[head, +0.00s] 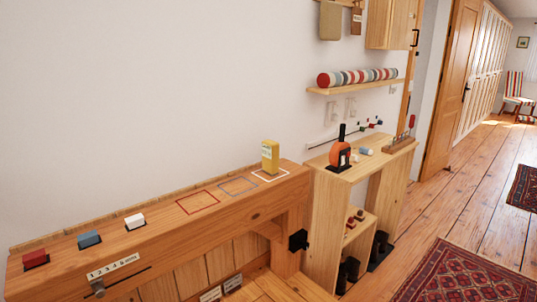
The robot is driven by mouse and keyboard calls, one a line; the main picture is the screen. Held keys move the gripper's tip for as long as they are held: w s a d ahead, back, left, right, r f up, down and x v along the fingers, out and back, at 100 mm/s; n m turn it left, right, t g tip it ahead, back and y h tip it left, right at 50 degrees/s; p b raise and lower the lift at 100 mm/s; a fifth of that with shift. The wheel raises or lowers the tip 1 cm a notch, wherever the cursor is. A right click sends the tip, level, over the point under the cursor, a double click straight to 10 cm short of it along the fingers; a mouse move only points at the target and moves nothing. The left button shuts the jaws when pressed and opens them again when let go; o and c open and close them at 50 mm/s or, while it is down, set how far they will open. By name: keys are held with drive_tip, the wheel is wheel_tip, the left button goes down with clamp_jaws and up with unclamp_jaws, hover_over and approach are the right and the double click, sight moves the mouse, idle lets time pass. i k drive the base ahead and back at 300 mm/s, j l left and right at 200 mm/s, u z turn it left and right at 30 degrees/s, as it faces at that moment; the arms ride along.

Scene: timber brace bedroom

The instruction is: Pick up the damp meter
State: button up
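The likely damp meter is a yellow, box-shaped device (270,157) with a pale panel on its front. It stands upright in the white outlined square at the right end of a thick timber beam (150,238). Nothing touches its sides or top. My gripper is not visible in the head view.
Red (36,259), blue (89,239) and white (135,221) blocks sit along the beam to the left. Red and blue outlines between are empty. A wooden bench (322,185) at right holds an orange-and-black tool (340,153). A shelf (356,87) hangs above; open floor lies right.

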sight(270, 149)
drive_tip(key=i+l+u, duration=0.2)
drive_tip(key=i+l, duration=0.2)
drive_tip(key=l, duration=0.25)
drive_tip(key=i+l+u, duration=0.1)
drive_tip(key=l, duration=0.25)
drive_tip(key=i+l+u, duration=0.1)
drive_tip(key=l, duration=0.25)
drive_tip(key=i+l+u, duration=0.1)
drive_tip(key=i+l, duration=0.15)
drive_tip(key=i+l+u, duration=0.15)
drive_tip(key=l, duration=0.35)
drive_tip(key=i+l+u, duration=0.1)
drive_tip(key=l, duration=0.3)
drive_tip(key=i+l+u, duration=0.1)
drive_tip(key=l, duration=0.3)
drive_tip(key=i+l+u, duration=0.1)
drive_tip(key=i+l, duration=0.3)
drive_tip(key=i, duration=0.15)
